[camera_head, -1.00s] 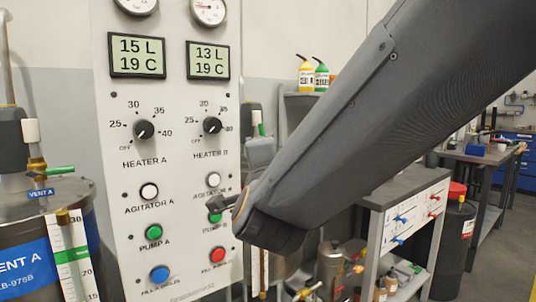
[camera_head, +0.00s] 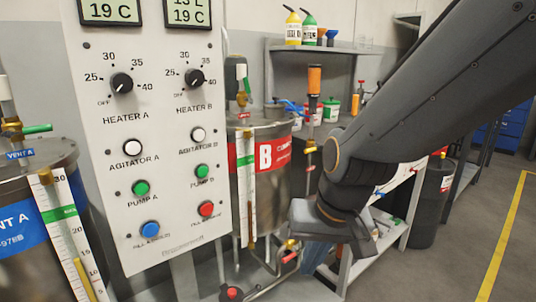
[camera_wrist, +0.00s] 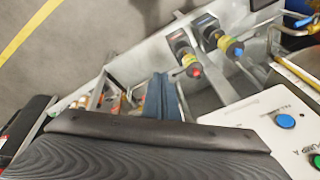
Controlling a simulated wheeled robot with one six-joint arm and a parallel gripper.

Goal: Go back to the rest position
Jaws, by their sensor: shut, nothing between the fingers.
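My arm comes in from the upper right of the head view and bends at a dark joint above a grey wrist part (camera_head: 325,222). The wrist part hangs to the right of the control panel, in front of the tank B area, clear of the panel's buttons. In the wrist view a dark ribbed part of my own arm fills the bottom.
The control panel (camera_head: 150,190) with knobs and buttons stands at left centre. Tank A (camera_head: 30,250) is at far left, and tank B (camera_head: 270,185) is behind the panel. A shelf (camera_head: 335,48) holds bottles. Open floor (camera_head: 440,275) with a yellow line lies at right.

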